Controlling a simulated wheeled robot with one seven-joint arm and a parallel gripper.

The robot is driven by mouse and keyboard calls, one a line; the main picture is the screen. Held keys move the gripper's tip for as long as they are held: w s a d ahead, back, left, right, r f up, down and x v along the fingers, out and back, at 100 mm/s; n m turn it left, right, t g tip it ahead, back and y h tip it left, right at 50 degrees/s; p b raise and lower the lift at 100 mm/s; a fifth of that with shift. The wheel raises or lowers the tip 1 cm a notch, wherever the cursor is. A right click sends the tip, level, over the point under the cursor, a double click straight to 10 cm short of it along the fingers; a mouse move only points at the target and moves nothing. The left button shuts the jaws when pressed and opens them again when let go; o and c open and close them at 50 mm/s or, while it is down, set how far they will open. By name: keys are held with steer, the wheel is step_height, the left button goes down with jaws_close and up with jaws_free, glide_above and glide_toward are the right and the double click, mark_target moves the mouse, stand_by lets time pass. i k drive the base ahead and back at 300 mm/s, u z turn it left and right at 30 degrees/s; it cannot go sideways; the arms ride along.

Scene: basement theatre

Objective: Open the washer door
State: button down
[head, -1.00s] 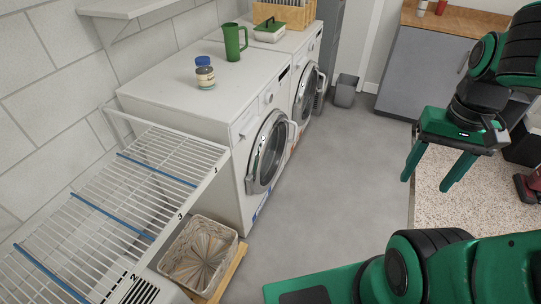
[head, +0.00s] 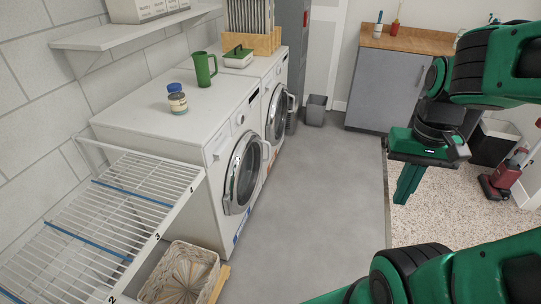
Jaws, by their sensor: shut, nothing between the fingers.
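Two white front-loading machines stand side by side along the left wall. The nearer machine (head: 170,135) has a round door (head: 242,173) with a silver rim and dark glass, and a handle on its right side. The farther machine (head: 285,65) has a similar round door (head: 276,112). Both doors look closed. Which machine is the washer, I cannot tell. My gripper (head: 405,198) hangs at the right, pointing down, with its green fingers together and empty. It is well apart from both doors, across the grey floor.
A wire drying rack (head: 110,215) and a wicker basket (head: 180,270) stand at the near left. A jar (head: 177,100) and green mug (head: 205,70) sit on the nearer machine. A grey bin (head: 316,110) stands farther back. The floor (head: 320,180) between is clear.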

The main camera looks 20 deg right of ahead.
mark_target(232, 205)
steer(key=u, duration=0.2)
steer(key=k, duration=0.2)
steer(key=z, duration=1.05)
steer(key=i, duration=2.75)
steer(key=u, duration=0.4)
